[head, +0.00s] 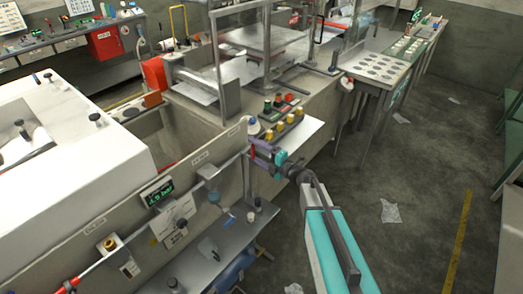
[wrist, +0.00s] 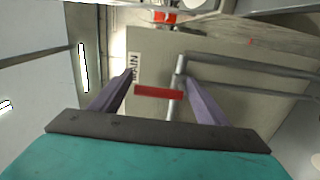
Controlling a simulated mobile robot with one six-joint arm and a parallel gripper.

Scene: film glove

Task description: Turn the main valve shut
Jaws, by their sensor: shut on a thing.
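The main valve's red lever (wrist: 160,91) shows in the wrist view, lying across a short grey pipe (wrist: 173,107). A partly hidden label reading "MAIN" (wrist: 133,66) is on the panel behind it. My gripper (wrist: 159,86) has its two purple fingers at either end of the lever, shut on it. In the head view my gripper (head: 262,154) is at the right end of the concrete-coloured panel, where the lever (head: 252,152) shows as a small red piece beside the fingers. The valve body is mostly hidden there.
A grey pipe (head: 128,246) runs along the panel front above a low shelf (head: 215,245). A control box with yellow knobs (head: 283,128) stands just behind my gripper. The floor (head: 360,165) to the right is mostly open, with scattered scraps.

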